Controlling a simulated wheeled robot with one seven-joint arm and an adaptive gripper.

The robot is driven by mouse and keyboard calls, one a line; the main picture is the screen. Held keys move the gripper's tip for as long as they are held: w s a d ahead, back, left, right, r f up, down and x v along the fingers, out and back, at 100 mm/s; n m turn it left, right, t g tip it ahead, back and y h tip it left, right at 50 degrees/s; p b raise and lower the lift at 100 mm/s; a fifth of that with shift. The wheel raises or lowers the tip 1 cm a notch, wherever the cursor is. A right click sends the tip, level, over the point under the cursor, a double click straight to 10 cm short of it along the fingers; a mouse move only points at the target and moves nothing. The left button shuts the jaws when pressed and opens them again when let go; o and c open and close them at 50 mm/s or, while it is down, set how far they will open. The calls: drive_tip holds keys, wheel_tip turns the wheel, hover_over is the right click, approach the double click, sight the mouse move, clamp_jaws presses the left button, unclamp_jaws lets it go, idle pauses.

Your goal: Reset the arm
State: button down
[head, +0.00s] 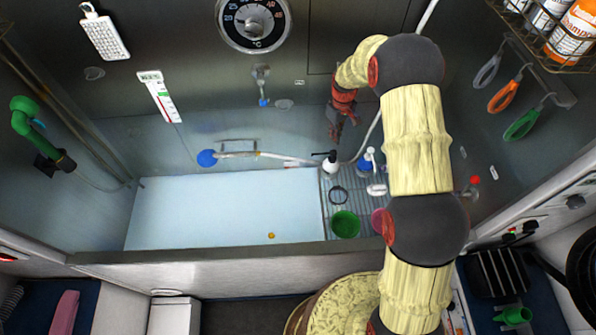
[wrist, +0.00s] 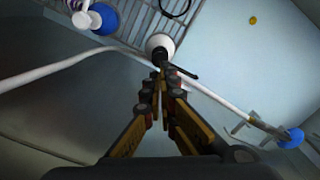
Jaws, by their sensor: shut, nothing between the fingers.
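My arm (head: 418,140) rises from the lower middle of the head view and bends over at the top. My gripper (head: 340,126) hangs from it over the back of the tub, to the right of the tap. In the wrist view my gripper (wrist: 160,85) is shut and empty, its fingertips together. A white bottle with a black pump (head: 329,162) stands below it, apart from it as far as the head view shows. The bottle top (wrist: 160,45) shows just beyond the fingertips in the wrist view.
A white hose with a blue head (head: 207,158) lies along the tub (head: 220,205). A rack (head: 333,190) holds a green bowl (head: 345,224), a pink bowl and a black ring (head: 338,195). Coloured loops (head: 505,95) hang right. The tub's left part is mostly clear.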

drive_tip(key=shift+r, duration=0.2)
idle(0.5)
drive_tip(key=s+r+m+t+b, duration=0.2)
drive_tip(key=s+r+b, duration=0.2)
drive_tip(key=s, duration=0.9)
drive_tip(key=s+r+m+t+b, duration=0.1)
drive_tip(key=s+r+b, duration=0.4)
drive_tip(key=s+b, duration=0.5)
drive_tip(key=s+r+m+t+b, duration=0.2)
drive_tip(key=s+b, duration=0.5)
drive_tip(key=s, duration=0.8)
wheel_tip(320, 180, up, 3)
drive_tip(key=shift+s+f+m+t+b, duration=0.1)
drive_tip(key=shift+s+m+t+b, duration=0.25)
drive_tip(key=shift+m, duration=0.15)
